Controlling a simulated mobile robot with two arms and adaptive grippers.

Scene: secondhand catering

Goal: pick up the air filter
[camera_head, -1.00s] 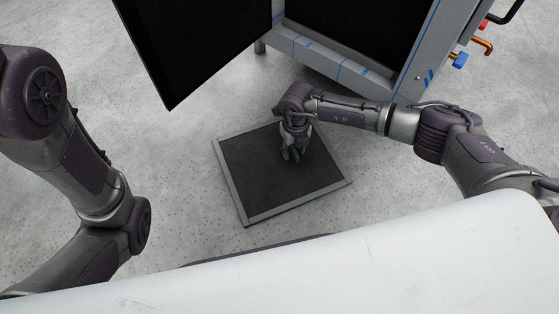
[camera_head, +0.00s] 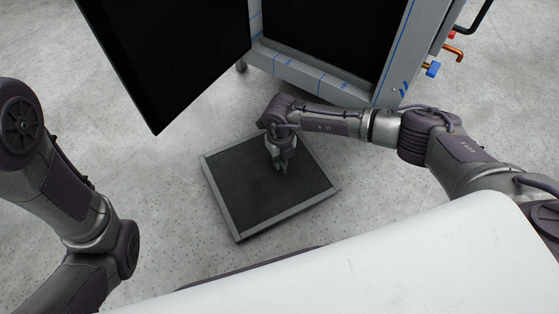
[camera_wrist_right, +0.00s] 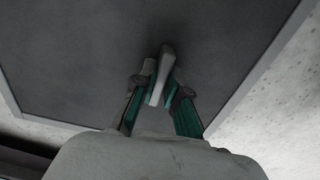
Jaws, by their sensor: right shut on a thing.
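The air filter is a square dark panel in a grey metal frame (camera_head: 238,230), flat at floor level in the middle of the head view. Its dark face also fills much of the right wrist view (camera_wrist_right: 80,60). My right gripper (camera_head: 280,165) points down over the middle of the panel. In the wrist view its green-lined fingers (camera_wrist_right: 160,95) are closed around a narrow grey piece on the filter's face. I cannot tell whether the filter is clear of the floor. My left arm is at the left edge of the head view, but its gripper is out of view.
A grey cabinet (camera_head: 315,80) with blue line markings stands behind the filter. Its dark door (camera_head: 170,60) hangs open toward the left. Red, copper and blue fittings (camera_head: 433,69) project from its right side. The speckled floor (camera_head: 170,190) is clear left of the filter.

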